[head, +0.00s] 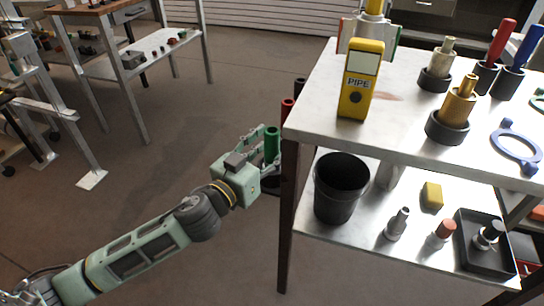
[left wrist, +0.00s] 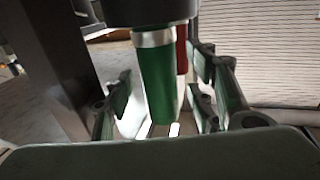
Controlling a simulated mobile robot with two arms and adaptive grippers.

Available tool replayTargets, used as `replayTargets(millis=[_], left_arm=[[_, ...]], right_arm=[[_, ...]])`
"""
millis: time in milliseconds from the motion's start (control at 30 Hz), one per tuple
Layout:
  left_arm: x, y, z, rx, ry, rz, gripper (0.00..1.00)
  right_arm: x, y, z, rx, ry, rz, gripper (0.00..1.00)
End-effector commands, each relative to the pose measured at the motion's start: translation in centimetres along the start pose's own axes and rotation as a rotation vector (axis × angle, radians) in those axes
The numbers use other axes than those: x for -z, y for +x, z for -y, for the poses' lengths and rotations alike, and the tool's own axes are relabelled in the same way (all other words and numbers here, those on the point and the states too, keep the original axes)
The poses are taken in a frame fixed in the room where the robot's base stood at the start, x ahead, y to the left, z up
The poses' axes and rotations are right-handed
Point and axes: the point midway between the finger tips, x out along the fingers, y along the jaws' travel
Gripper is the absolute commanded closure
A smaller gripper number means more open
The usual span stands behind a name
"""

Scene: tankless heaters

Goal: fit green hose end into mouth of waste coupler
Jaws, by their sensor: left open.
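The green hose end (head: 271,143) stands upright beside the left edge of the bench. In the left wrist view the green hose end (left wrist: 157,85) shows large, with a silver band and a dark collar at its top. My left gripper (head: 268,158) is at the green hose end. Its fingers (left wrist: 162,100) are spread on either side of the green piece, with gaps visible between. I cannot tell which fitting is the waste coupler. My right gripper is not in view.
A red hose end (head: 287,111) is just behind the green one. The bench top (head: 318,110) holds a yellow PIPE tester (head: 361,80) and several fittings. A black bucket (head: 336,205) stands on the lower shelf, right of my gripper. The floor left of the bench is open.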

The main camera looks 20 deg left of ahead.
Motion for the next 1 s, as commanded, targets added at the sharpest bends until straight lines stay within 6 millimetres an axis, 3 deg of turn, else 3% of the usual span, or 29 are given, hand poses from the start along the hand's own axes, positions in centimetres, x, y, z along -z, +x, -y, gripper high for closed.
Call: replayTargets(millis=[367,1000], left_arm=[[-0.01,0.87,-0.02,0.000,0.000,0.001,0.49],[0.00,0.86,-0.01,0.000,0.000,0.000,1.00]], right_arm=[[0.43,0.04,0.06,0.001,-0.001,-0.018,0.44],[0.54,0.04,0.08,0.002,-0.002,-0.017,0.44]])
